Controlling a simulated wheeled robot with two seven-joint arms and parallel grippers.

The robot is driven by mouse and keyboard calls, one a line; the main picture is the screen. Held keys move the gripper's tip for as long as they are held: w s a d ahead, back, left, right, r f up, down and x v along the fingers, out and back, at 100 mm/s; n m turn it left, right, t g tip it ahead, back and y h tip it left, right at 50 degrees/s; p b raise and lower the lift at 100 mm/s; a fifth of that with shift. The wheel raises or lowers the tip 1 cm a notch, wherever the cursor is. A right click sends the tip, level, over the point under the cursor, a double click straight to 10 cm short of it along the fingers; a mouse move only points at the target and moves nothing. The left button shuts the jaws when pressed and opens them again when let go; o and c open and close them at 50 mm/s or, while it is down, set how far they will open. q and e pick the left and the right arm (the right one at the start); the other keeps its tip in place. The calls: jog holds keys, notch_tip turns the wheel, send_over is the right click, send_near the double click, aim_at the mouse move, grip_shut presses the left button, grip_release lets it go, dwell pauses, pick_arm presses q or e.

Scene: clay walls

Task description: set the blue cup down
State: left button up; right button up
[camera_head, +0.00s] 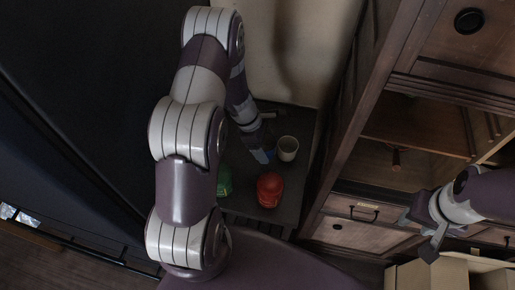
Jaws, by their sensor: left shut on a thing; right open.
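The blue cup (262,156) shows as a small patch of blue at the tip of my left gripper (258,147). My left gripper is shut on it, and the fingers hide most of it. The cup is over the dark tabletop (245,205), just left of a white cup. I cannot tell whether its base touches the surface. My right gripper (425,237) is open and empty at the right, in front of the wooden cabinet.
On the dark table stand the white cup (288,148), a red object (269,189) and a green object (224,181) partly behind my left arm. A wooden cabinet (350,208) borders the table on the right. The tabletop between the red and green objects is bare.

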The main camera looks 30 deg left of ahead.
pick_arm(q)
jog(key=a, duration=0.1)
jog(key=a+f, duration=0.1)
jog(key=a, duration=0.1)
jog(key=shift+w+f, duration=0.25)
jog(key=shift+f, duration=0.1)
notch_tip(320, 180, down, 4)
jog(key=shift+a+r, duration=0.1)
jog(key=shift+a, duration=0.05)
jog(key=shift+f, duration=0.25)
